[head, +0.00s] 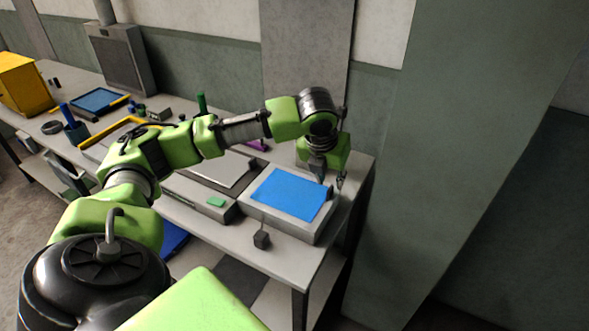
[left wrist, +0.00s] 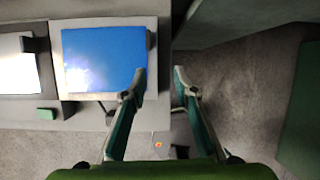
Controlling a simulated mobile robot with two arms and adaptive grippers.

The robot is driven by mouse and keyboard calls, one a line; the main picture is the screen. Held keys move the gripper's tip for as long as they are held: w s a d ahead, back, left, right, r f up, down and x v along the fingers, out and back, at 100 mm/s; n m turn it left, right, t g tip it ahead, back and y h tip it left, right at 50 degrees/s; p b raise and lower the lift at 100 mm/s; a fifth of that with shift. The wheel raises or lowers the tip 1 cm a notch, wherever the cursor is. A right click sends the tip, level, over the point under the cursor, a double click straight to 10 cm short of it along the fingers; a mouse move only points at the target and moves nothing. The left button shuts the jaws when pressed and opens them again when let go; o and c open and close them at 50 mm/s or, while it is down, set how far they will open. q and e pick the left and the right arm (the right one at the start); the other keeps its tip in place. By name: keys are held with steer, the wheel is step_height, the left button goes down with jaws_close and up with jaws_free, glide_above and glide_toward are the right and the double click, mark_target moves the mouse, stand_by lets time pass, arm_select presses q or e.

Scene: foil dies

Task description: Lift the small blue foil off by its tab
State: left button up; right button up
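A flat bright blue sheet, likely the blue foil (head: 288,193), lies on top of a grey box-like die (head: 283,227) at the right end of the bench. The foil also shows in the left wrist view (left wrist: 102,58), with a bright glare at its lower left. A small dark piece (left wrist: 151,40) sits at its right edge; I cannot tell whether it is the tab. My left gripper (head: 329,180) is at the foil's right edge, fingers pointing down. In the left wrist view its fingers (left wrist: 159,74) are apart with nothing between them. My right gripper is out of view.
A second die with a pale top (head: 223,168) stands to the left, with a green block (head: 216,202) at its front. A pillar (head: 440,150) rises right of the bench end.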

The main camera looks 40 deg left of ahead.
arm_select(q)
steer(key=a+r, duration=0.1)
steer(key=a, duration=0.1)
steer(key=p, duration=0.1)
glide_above(328, 191)
steer(key=s+d, duration=0.1)
steer(key=s, duration=0.1)
steer(key=shift+m, duration=0.4)
step_height(328, 191, down, 7)
steer(key=shift+s+r, duration=0.1)
steer(key=shift+s, duration=0.05)
steer(key=p+x, duration=0.2)
steer(key=x, duration=0.2)
steer(key=shift+a, duration=0.2)
steer(key=shift+x, duration=0.8)
steer(key=shift+r, duration=0.1)
jaws_close()
